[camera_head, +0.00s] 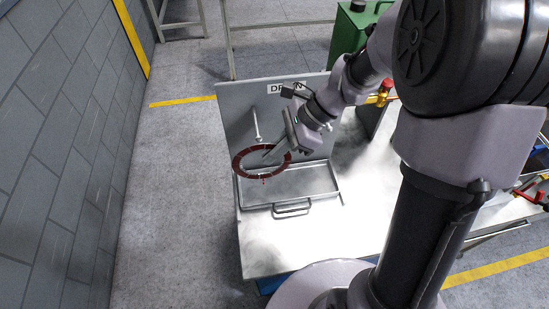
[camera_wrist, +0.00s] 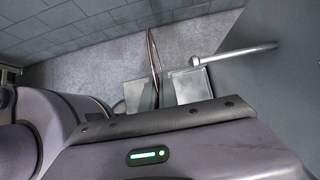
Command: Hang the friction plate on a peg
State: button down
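The friction plate (camera_head: 238,164) is a dark red ring, held tilted in front of the upright grey panel in the head view. In the wrist view the plate (camera_wrist: 152,45) shows nearly edge-on as a thin curved line between the two fingers. My gripper (camera_head: 272,153) is shut on the ring's rim; the fingers also show in the wrist view (camera_wrist: 159,92). A metal peg (camera_head: 257,127) sticks out from the panel, above the ring in the head view. In the wrist view the peg (camera_wrist: 240,51) lies right of the plate, its tip near the right finger. The plate looks apart from the peg.
The grey panel (camera_head: 235,115) bears a partly hidden label (camera_head: 278,88). A shallow metal tray (camera_head: 328,192) with a handle (camera_head: 292,210) lies below on the bench (camera_head: 270,252). A green container (camera_head: 350,35) stands behind. A block wall (camera_head: 60,130) is at left.

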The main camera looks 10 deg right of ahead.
jog(key=shift+w+f, duration=0.15)
jog(key=shift+w, duration=1.3)
jog(key=shift+w+f, duration=0.2)
jog(key=shift+w, duration=0.75)
jog(key=shift+w+f, duration=0.25)
jog(key=shift+w, duration=0.7)
jog(key=shift+w+f, duration=0.2)
jog(key=shift+w, duration=0.75)
jog(key=shift+p, duration=0.3)
jog(key=c, duration=1.6)
grip_release()
